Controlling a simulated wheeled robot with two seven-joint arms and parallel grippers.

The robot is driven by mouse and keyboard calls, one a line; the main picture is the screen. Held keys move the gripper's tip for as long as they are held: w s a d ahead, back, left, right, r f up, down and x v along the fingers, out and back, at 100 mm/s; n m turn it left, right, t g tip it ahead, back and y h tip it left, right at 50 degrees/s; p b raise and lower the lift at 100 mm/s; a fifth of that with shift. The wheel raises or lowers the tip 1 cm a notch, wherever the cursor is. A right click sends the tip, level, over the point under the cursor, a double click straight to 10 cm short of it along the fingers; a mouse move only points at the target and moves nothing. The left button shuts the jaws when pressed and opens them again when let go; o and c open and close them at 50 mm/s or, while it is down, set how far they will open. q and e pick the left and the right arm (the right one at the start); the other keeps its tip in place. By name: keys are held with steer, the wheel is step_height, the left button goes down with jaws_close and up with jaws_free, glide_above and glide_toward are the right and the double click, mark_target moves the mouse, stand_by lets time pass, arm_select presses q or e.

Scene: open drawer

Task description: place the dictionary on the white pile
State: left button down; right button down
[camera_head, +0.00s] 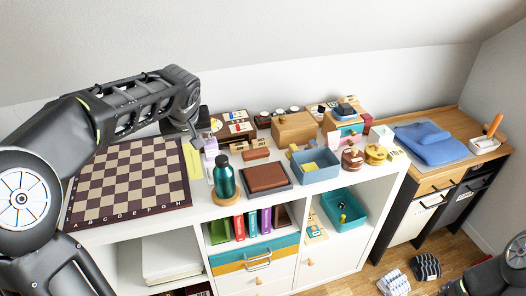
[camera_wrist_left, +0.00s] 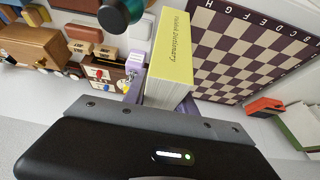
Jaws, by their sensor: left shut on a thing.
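The dictionary (camera_head: 194,162) is a thick yellow book beside the chessboard's right edge in the head view. In the left wrist view the dictionary (camera_wrist_left: 172,55) shows its titled yellow cover and pale page edges, running in to my gripper. My left gripper (camera_head: 196,140) is shut on the dictionary at its back end; the fingertips are mostly hidden. A white pile (camera_head: 172,257) lies in the open lower left compartment of the white shelf unit. My right gripper is not in view.
The chessboard (camera_head: 130,180) covers the left of the shelf top. A teal bottle (camera_head: 225,180) stands just right of the dictionary, with a brown box in a dark tray (camera_head: 266,178) beyond it. Boxes and a blue bin (camera_head: 315,168) crowd the right.

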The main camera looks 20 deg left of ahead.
arm_select(q)
steer(key=shift+s+d+f, duration=0.1)
steer(key=shift+s+a, duration=0.25)
steer(key=shift+s, duration=0.1)
steer(key=shift+w+d, duration=0.1)
steer(key=shift+w, duration=0.05)
steer(key=shift+f, duration=2.5)
steer(key=shift+f, duration=2.55)
steer(key=shift+b, duration=0.3)
